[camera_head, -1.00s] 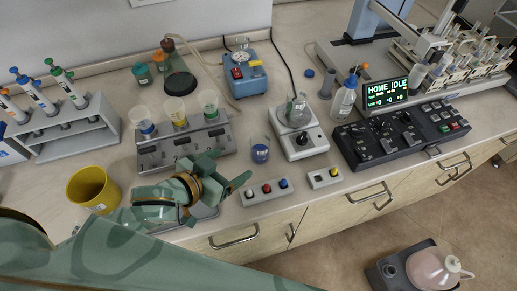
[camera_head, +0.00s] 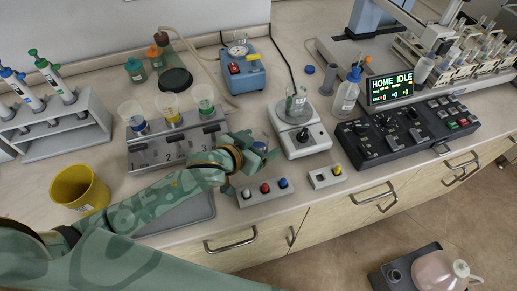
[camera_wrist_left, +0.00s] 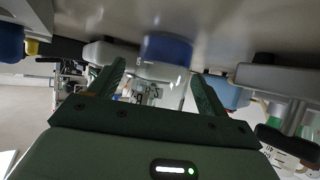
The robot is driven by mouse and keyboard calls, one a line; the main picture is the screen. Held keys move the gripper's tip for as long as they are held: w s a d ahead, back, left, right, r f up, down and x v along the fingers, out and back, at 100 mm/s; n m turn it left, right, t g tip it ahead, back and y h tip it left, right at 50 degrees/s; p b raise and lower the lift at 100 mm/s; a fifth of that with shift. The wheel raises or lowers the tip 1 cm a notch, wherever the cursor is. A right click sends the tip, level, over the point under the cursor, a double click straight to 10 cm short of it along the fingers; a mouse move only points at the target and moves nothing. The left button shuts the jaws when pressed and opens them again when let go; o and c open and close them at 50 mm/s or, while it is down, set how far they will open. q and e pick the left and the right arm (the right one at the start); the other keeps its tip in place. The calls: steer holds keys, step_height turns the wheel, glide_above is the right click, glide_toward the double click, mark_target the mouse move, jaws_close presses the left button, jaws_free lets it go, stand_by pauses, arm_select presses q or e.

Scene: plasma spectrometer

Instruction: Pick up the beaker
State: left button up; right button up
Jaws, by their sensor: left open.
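The small glass beaker with blue liquid (camera_head: 260,147) stands on the counter, right of the numbered grey rack. In the head view my left gripper (camera_head: 256,158) is at it and partly hides it. In the left wrist view the beaker (camera_wrist_left: 164,52) shows upside down, its blue part at the top, between my two open fingers (camera_wrist_left: 155,80). Gaps show on both sides of it, and I cannot tell whether either finger touches it. My right gripper is in neither view.
A three-button box (camera_head: 265,191) lies just in front of the gripper. A stirrer (camera_head: 305,140) with a glass vessel stands to the right. The grey rack (camera_head: 150,155) with three funnel-like cups is left, and a yellow cup (camera_head: 80,188) is farther left.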

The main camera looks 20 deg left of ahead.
mark_target(264, 132)
arm_select(q)
steer(key=shift+s+r, duration=0.1)
steer(key=shift+c, duration=0.6)
steer(key=c, duration=1)
steer(key=shift+r, duration=0.1)
steer(key=shift+r+p, duration=0.3)
steer(key=shift+r, duration=0.05)
step_height(264, 132, up, 3)
steer(key=shift+f+p, duration=0.1)
steer(key=shift+p, duration=0.65)
steer(key=s+r+p, duration=0.3)
steer(key=s+r, duration=0.2)
steer(key=r, duration=0.1)
steer(key=shift+d, duration=0.35)
steer(key=s+d+r+p, duration=0.1)
steer(key=s+r, duration=0.2)
steer(key=s, duration=0.5)
steer(key=shift+s+r, duration=0.15)
steer(key=shift+s, duration=0.25)
